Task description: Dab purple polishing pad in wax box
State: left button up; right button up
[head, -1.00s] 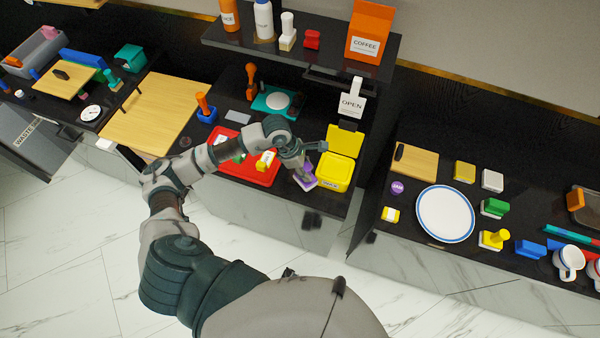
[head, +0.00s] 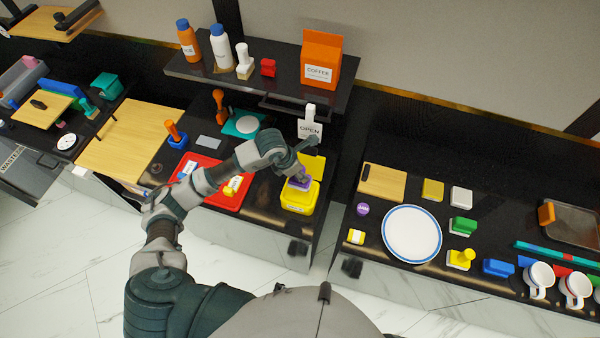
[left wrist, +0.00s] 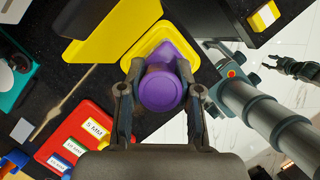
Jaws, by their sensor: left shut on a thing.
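My left gripper (left wrist: 160,112) is shut on the purple polishing pad (left wrist: 162,88), gripping its round upright handle. The pad's wider purple base is over the yellow wax box (left wrist: 132,54), within its outline. In the head view the pad (head: 299,184) is at the top of the wax box (head: 299,202), partly hidden by my left gripper (head: 302,174). The box's yellow lid stands open behind it. Whether the pad's underside touches the wax is hidden. What looks like my right gripper (left wrist: 289,67) is small at the right of the left wrist view; its opening is unclear.
A red tray (head: 229,201) with labelled blocks lies left of the wax box. A shelf (head: 209,72) with bottles and a coffee bag overhangs the back. A gap separates the right counter with the plate (head: 411,233).

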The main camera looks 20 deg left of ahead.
pick_arm(q)
jog(key=shift+s+a, duration=0.2)
jog(key=b+x, duration=0.3)
jog(key=shift+s+f, duration=0.1)
jog(key=shift+s, duration=0.15)
jog(key=shift+d+f+b, duration=0.15)
jog(key=shift+f+b, duration=0.45)
jog(key=shift+f, duration=0.1)
jog(key=shift+a, duration=0.35)
jog(key=o, duration=0.5)
jog(key=shift+a, duration=0.1)
grip_shut()
jog(key=shift+d, duration=0.45)
